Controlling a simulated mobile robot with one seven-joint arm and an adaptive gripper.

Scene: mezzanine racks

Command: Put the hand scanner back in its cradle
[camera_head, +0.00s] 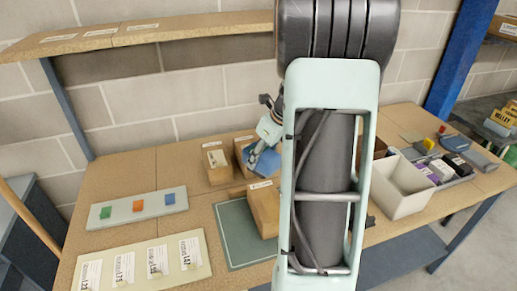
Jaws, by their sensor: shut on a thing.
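My arm stands large in the middle of the camera_head view and hides much of the bench behind it. My gripper (262,148) shows only in part, small, left of the arm link, above the back of the bench. It is shut on a small blue thing (266,163), which looks like the hand scanner; its outline is partly hidden. The held thing is in front of a small open cardboard box (243,150). I cannot make out the cradle for certain; it may be behind my arm.
Another cardboard box (217,166) stands behind. A strip (104,212) bears coloured cubes; a label board (140,260) lies in front. A shelf (190,28) overhangs the back.

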